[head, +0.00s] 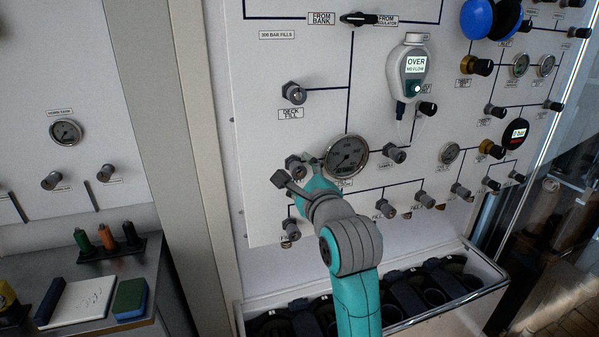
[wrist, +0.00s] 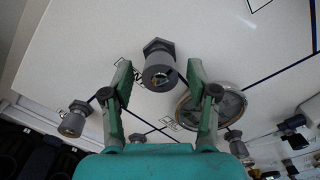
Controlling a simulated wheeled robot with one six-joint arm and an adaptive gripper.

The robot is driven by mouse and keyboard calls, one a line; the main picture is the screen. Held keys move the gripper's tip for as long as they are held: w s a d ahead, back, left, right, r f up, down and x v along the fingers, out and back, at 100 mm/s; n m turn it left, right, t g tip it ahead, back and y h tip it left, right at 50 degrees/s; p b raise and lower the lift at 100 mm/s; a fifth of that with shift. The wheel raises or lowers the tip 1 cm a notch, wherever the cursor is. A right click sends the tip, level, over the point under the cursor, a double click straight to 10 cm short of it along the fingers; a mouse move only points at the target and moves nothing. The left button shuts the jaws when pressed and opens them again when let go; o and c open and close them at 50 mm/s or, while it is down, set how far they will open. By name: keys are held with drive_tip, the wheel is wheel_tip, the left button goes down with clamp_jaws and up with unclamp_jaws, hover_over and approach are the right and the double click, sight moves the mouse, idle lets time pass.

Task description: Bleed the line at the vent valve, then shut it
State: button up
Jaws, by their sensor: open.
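A grey knob (head: 294,164) sits on the white panel just left of a round gauge (head: 346,156). Its label is mostly hidden by my arm, so I cannot read whether it is the vent valve. In the wrist view the same kind of grey knob (wrist: 158,70) stands between and just beyond my fingertips, with the gauge (wrist: 212,106) to its right. My gripper (wrist: 158,82) is open and empty, its two green fingers spread to either side of the knob. I see no clear contact. In the head view the fingers are largely hidden by my wrist.
Other grey knobs stand close by: one below left (head: 290,232), one right of the gauge (head: 394,154), and several along the lower row. A deck-fill knob (head: 293,93) is above. A trough (head: 400,318) with dark round holders lies below the panel.

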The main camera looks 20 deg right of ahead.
drive_tip(key=s, duration=1.1)
drive_tip(key=w+n, duration=0.3)
drive_tip(key=n, duration=0.5)
drive_tip(key=w+n, duration=0.4)
drive_tip(key=n, duration=0.4)
drive_tip(key=w+n+y, duration=0.1)
drive_tip(key=w+n, duration=0.3)
drive_tip(key=n, duration=0.4)
drive_tip(key=shift+a+n, duration=0.15)
drive_tip(key=shift+n, duration=0.15)
clamp_jaws()
